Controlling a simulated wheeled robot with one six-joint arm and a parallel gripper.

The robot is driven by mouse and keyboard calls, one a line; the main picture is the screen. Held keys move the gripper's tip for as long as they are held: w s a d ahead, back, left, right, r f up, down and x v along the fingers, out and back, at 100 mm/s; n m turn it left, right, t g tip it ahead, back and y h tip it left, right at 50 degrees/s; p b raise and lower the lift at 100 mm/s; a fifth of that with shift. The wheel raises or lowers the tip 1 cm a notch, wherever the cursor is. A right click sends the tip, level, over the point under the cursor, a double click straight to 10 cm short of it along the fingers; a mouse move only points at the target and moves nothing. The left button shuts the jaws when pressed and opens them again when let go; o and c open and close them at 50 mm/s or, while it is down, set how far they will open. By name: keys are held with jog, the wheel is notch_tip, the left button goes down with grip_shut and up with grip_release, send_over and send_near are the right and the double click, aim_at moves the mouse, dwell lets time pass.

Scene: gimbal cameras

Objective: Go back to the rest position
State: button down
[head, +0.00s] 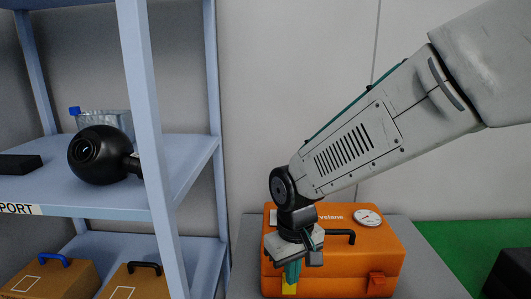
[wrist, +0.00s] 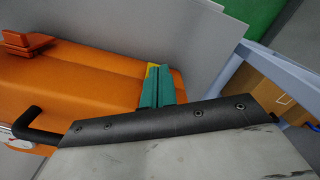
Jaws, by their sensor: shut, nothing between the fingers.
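My gripper (head: 291,273) shows in the head view at the lower middle, pointing down in front of an orange case (head: 345,250). Its teal fingers are together with nothing between them. The wrist view also shows the closed teal fingers (wrist: 157,85) against the orange case (wrist: 75,85). I cannot tell whether the fingertips touch the case. The case has a black handle (head: 340,236), a round white dial (head: 368,218) and an orange latch (head: 381,284). My forearm reaches in from the upper right.
A pale blue shelf (head: 178,175) stands at left, close to the gripper. It holds a black round device (head: 98,155), a clear container with a blue top (head: 105,122) and brown boxes (head: 50,277). A grey surface (head: 425,270) lies beside the case. Green floor (head: 450,240) shows at right.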

jog(key=shift+s+a+r, duration=0.1)
jog(key=shift+s+r, duration=0.1)
jog(key=shift+s, duration=0.05)
jog(key=s+d+r+m, duration=0.2)
jog(key=s+d+r, duration=0.1)
jog(key=s+d, duration=0.2)
jog(key=s+d+r+m+t, duration=0.1)
jog(key=s+d+r, duration=0.3)
jog(key=d, duration=0.5)
jog(key=s+d+r+m, duration=0.2)
jog(key=s+d+r, duration=0.2)
jog(key=s+d, duration=0.3)
jog(key=shift+s+m, duration=0.3)
jog(key=shift+s, duration=0.4)
